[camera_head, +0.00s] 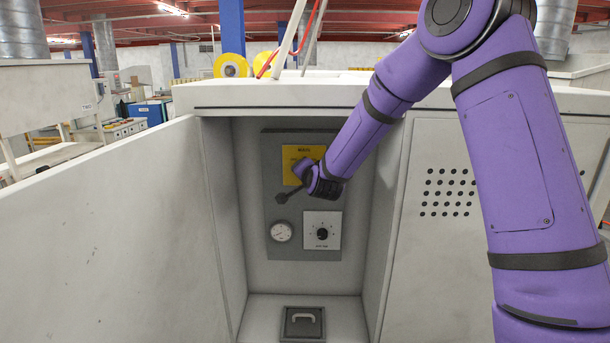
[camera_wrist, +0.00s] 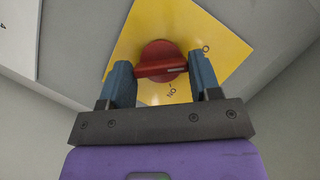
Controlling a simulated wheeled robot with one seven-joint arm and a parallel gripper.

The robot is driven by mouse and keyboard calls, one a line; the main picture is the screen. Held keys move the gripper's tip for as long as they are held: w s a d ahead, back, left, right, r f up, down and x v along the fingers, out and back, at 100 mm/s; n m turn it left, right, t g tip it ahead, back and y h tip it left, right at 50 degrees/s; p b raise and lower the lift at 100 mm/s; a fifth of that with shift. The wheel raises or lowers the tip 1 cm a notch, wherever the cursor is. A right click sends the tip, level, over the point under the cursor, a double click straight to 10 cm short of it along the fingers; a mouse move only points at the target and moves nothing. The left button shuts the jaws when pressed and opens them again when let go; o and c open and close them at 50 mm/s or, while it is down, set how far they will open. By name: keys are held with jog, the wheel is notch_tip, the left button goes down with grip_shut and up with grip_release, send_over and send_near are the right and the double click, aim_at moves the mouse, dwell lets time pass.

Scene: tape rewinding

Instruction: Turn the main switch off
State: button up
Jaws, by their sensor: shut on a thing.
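The main switch is a red rotary knob (camera_wrist: 160,60) on a yellow plate (camera_wrist: 215,35), seen close in the wrist view. My gripper (camera_wrist: 163,72) is shut on the knob's bar handle, with one blue-grey finger at each end. A pale mark on the handle's right end lies between the "ON" label below and the "O" label above right. In the head view my gripper (camera_head: 286,196) is in front of the yellow plate (camera_head: 303,151), and my wrist hides the knob there.
Below the switch are a round gauge (camera_head: 281,232) and a black dial on a white plate (camera_head: 322,232). A dark handled block (camera_head: 302,322) is on the recess floor. The open white door (camera_head: 100,240) is at left; the recess walls are close around my forearm.

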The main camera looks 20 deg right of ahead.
dwell(0.4)
jog(key=o, duration=0.9)
jog(key=shift+s, duration=0.1)
jog(key=v, duration=1)
jog(key=shift+s+r, duration=0.1)
jog(key=shift+s, duration=0.2)
jog(key=shift+r, duration=0.1)
